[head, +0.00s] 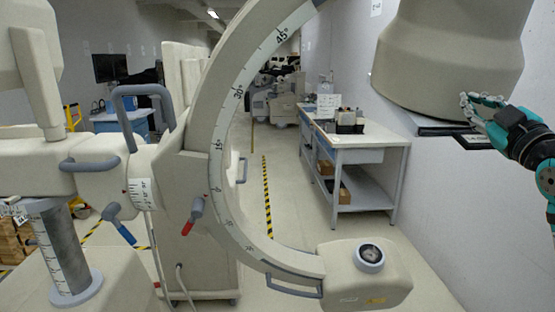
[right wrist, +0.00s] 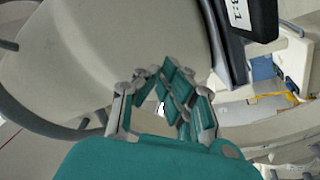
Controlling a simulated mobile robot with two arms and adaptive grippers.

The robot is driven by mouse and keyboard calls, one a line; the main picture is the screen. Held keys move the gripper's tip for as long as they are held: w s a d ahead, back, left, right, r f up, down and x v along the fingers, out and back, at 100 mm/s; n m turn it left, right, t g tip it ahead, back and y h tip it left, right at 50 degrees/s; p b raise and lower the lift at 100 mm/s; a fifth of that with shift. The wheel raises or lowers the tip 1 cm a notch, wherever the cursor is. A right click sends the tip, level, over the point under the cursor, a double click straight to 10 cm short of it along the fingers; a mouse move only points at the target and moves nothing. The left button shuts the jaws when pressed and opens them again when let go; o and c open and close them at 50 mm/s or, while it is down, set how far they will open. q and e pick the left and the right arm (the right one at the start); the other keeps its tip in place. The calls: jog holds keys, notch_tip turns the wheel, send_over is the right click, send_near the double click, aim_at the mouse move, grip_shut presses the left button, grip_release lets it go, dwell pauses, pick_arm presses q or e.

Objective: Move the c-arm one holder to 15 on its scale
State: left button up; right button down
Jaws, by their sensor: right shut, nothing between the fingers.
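The c-arm (head: 222,112) is a large beige arc with a printed degree scale, marked 45, 30, 15 and 0 down its face. Its holder (head: 187,190) is the beige block behind the arc's left side, with a red-tipped lever (head: 194,216). Which mark the holder lines up with is not clear. My right gripper (head: 466,104) is shut and empty at the lower edge of the beige detector housing (head: 450,58) at the arc's upper end. In the right wrist view its fingers (right wrist: 150,82) are close to a beige housing; contact cannot be told. My left gripper is not in view.
The beige lower unit (head: 368,283) with a round dial sits at the arc's bottom end. A grey handle (head: 140,92), a blue lever (head: 118,223) and a column (head: 65,250) stand left. A bench (head: 377,143) stands behind, with open floor before it.

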jog(key=shift+w+r, duration=0.1)
jog(key=shift+w, duration=0.05)
jog(key=shift+w+r+p, duration=0.2)
jog(key=shift+w+p, duration=0.25)
jog(key=shift+p, duration=0.05)
jog(key=shift+w+r, duration=0.1)
jog(key=shift+r, duration=0.1)
dwell(0.8)
jog(key=shift+w+p, duration=0.25)
jog(key=shift+p, duration=0.15)
jog(key=shift+b+v, duration=1.7)
jog(key=shift+v, duration=1.15)
